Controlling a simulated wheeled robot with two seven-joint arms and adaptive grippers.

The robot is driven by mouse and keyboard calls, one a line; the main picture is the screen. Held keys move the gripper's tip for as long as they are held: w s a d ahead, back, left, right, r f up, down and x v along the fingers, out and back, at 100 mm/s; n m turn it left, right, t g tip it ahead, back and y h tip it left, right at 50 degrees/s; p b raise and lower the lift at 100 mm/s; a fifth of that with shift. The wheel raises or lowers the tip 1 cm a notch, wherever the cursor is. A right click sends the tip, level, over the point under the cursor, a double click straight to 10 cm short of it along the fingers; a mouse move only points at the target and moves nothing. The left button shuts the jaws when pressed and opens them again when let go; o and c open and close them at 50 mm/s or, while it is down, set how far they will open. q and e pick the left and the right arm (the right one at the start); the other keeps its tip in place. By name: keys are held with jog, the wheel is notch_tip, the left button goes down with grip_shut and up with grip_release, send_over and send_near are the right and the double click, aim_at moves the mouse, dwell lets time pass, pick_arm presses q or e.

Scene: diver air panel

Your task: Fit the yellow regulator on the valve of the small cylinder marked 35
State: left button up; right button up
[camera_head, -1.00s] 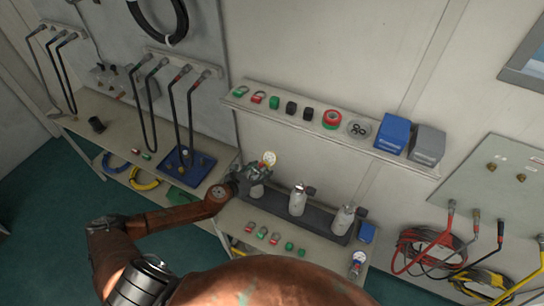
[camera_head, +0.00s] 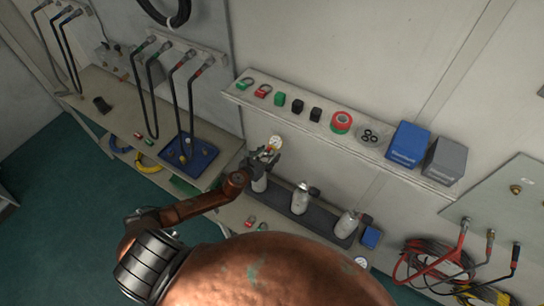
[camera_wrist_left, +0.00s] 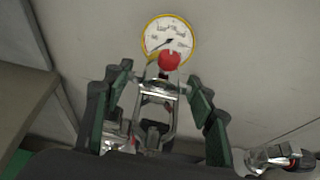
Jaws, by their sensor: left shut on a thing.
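The yellow regulator shows its round, yellow-rimmed gauge (camera_head: 275,143) above my left gripper (camera_head: 266,157). In the left wrist view the gauge (camera_wrist_left: 169,35) faces me, with a red knob (camera_wrist_left: 169,61) below it and metal parts between the fingers. My left gripper (camera_wrist_left: 158,92) is shut on the regulator. It is right above the leftmost small white cylinder (camera_head: 259,184), whose top it hides. I cannot tell whether the regulator touches that valve. A middle cylinder (camera_head: 300,200) and a right one (camera_head: 346,224) stand upright beside it. No cylinder mark is readable. My right gripper is not in view.
The cylinders stand in a dark rack (camera_head: 323,228) on a bench against the wall. A shelf (camera_head: 232,97) with tape, rings and boxes is above and behind. A blue tray (camera_head: 169,149) lies on the left bench. A blue box (camera_head: 370,238) is right of the rack.

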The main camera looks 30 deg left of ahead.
aim_at(263, 151)
pick_arm(q)
jog(key=shift+w+a+f, duration=0.25)
jog(key=shift+w+a, duration=0.35)
jog(key=shift+a, duration=0.1)
jog(key=shift+s+a+r+b, duration=0.2)
jog(key=shift+s+a+b, duration=0.1)
jog(key=shift+a+b, duration=0.3)
jog(key=shift+a, duration=0.3)
jog(key=shift+a+f+b, duration=0.5)
jog(key=shift+f+b, duration=0.2)
jog(key=shift+b, duration=0.25)
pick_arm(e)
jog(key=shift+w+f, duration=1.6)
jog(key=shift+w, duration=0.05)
pick_arm(q)
jog(key=shift+f+b, duration=0.95)
jog(key=shift+f, duration=0.2)
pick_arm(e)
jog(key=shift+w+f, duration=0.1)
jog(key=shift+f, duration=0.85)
